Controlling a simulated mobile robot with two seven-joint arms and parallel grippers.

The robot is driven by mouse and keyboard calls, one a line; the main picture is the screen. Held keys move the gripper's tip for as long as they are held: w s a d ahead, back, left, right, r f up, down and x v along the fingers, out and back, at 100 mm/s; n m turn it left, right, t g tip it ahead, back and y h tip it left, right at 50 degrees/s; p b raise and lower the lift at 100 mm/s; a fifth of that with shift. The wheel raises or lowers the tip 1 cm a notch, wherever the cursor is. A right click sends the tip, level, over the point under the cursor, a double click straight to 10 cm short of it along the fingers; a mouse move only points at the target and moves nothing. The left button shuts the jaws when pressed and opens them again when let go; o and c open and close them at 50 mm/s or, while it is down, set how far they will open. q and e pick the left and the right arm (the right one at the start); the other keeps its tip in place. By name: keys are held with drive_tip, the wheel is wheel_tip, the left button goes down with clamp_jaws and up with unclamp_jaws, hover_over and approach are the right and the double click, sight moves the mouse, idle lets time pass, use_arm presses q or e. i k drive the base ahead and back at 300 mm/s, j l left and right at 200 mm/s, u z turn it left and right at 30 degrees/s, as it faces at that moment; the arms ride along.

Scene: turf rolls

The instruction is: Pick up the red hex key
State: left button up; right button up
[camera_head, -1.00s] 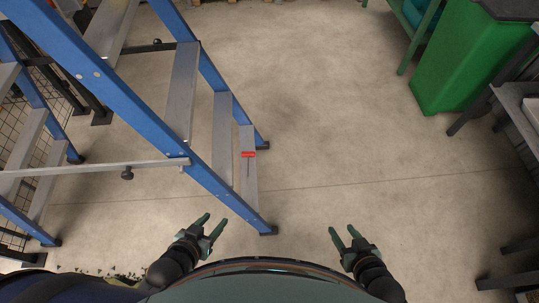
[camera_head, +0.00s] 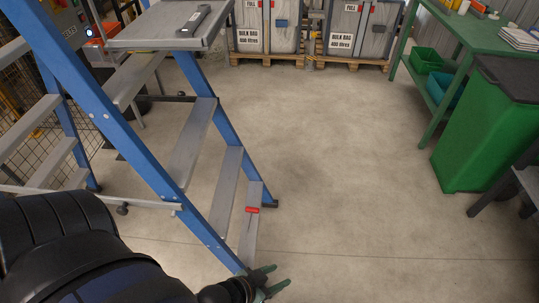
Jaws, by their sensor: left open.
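The red hex key (camera_head: 252,210) is a small red piece lying on the lowest grey step (camera_head: 250,230) of the blue stepladder (camera_head: 140,150). My left gripper (camera_head: 275,281) is at the bottom of the view, open and empty. It is below the hex key in the picture and apart from it, close to the foot of the ladder's near rail. My left arm fills the lower left corner and hides part of the floor and ladder. My right gripper is out of view.
A grey tool (camera_head: 194,20) lies on the ladder's top platform (camera_head: 150,30). A green bin (camera_head: 482,130) and a green workbench (camera_head: 480,32) stand at the right. Bulk bag crates (camera_head: 265,45) on pallets stand at the back. The floor in the middle is clear.

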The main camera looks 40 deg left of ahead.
sight(252, 210)
drive_tip(key=i+l+z, duration=0.2)
drive_tip(key=l, duration=0.25)
drive_tip(key=i+l+z, duration=0.15)
drive_tip(key=i+l, duration=0.15)
drive_tip(key=i+l+u, duration=0.2)
drive_tip(key=i+u, duration=0.15)
drive_tip(key=i+l+u, duration=0.35)
drive_tip(key=i, duration=0.2)
drive_tip(key=i+u, duration=0.25)
drive_tip(key=u, duration=0.15)
drive_tip(key=i+u, duration=0.2)
drive_tip(key=u, duration=0.25)
drive_tip(key=i+l+u, duration=0.15)
drive_tip(key=u, duration=0.25)
drive_tip(key=i+u, duration=0.2)
drive_tip(key=u, duration=0.25)
drive_tip(key=i+l+u, duration=0.15)
drive_tip(key=u, duration=0.3)
drive_tip(key=i+l+u, duration=0.1)
drive_tip(key=u, duration=0.3)
